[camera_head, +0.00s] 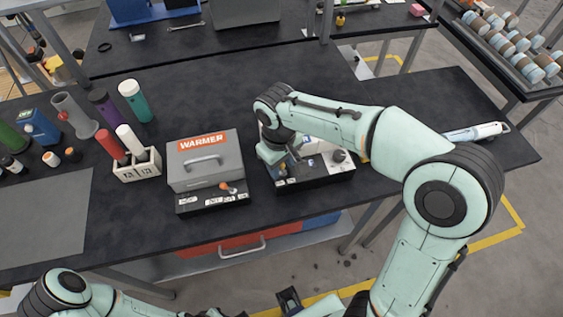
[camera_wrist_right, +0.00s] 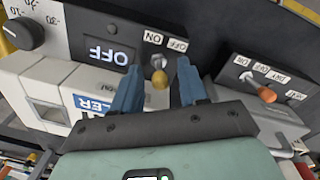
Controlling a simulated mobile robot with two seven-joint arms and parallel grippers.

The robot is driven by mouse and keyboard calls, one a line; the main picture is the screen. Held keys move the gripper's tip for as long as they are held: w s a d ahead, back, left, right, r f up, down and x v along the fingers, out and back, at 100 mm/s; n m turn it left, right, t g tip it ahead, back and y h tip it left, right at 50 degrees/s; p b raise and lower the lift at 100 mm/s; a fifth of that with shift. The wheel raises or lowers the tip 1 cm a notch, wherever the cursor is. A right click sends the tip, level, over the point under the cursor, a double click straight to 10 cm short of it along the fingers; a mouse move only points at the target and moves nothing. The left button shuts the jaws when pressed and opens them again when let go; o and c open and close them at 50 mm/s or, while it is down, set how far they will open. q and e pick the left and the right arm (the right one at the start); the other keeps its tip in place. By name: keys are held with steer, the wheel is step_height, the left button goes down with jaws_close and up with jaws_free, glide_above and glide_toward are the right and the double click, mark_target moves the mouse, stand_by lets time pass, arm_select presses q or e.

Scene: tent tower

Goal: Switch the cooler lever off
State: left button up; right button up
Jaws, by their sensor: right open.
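The cooler (camera_head: 315,178) is a box with a dark front on the table, partly hidden by my right arm. In the right wrist view its panel appears upside down, with a display (camera_wrist_right: 108,52) reading OFF. In the head view the right gripper (camera_head: 283,165) is over the cooler's front left. A dark part at the bottom may be my left gripper (camera_head: 289,300), its jaws unclear.
The grey WARMER box (camera_head: 204,160) stands just left of the cooler; its orange-knobbed lever (camera_wrist_right: 266,94) shows close by in the wrist view. A white holder (camera_head: 138,165) and several bottles stand further left. The table behind the boxes is mostly clear.

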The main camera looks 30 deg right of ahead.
jaws_close()
steer(key=shift+a+h+p, duration=0.2)
steer(key=shift+h+p, duration=0.1)
steer(key=shift+p, duration=0.05)
steer(key=shift+w+a+g+h+p, duration=0.1)
steer(key=shift+a+g+h+p, duration=0.35)
steer(key=shift+h+p, duration=0.5)
steer(key=shift+w+a+f+h, duration=0.15)
steer(key=shift+a+f+h, duration=0.05)
steer(key=shift+h, duration=0.75)
arm_select(q)
steer(key=w+r, duration=0.2)
steer(key=r, duration=0.1)
steer(key=shift+r, duration=0.2)
steer(key=shift+s, duration=0.1)
arm_select(e)
steer(key=shift+f, duration=0.1)
jaws_free()
